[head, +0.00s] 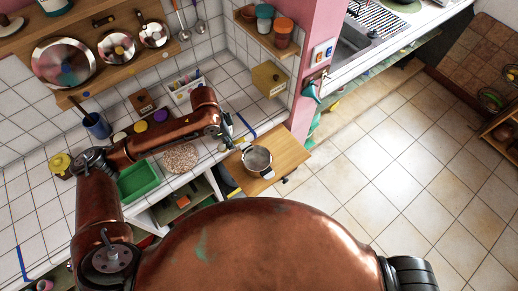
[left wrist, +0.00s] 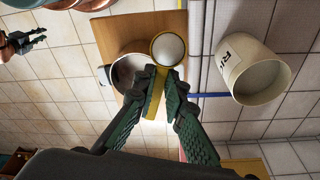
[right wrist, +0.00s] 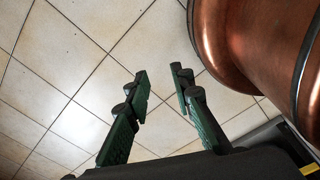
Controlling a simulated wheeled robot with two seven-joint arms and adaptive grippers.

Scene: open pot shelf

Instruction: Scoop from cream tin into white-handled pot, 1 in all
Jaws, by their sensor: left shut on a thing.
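My left gripper (left wrist: 160,82) is shut on the yellow handle of a scoop (left wrist: 168,49). The scoop's round cup looks filled with something pale. In the left wrist view the cup overlaps the edge of the pot (left wrist: 127,72), apparently above it. In the head view the pot (head: 257,159) stands on a wooden board, with a pale handle toward the front, and my left gripper (head: 229,143) is just left of it. The cream tin (left wrist: 238,62), with dark lettering, is right of the scoop in the left wrist view. My right gripper (right wrist: 161,82) is open and empty over the floor.
The wooden board (head: 283,151) juts out beside the tiled counter. A green tray (head: 138,181) and a round speckled dish (head: 180,158) are near my left arm. A pink wall post (head: 311,75) rises behind the board. The tiled floor to the right is clear.

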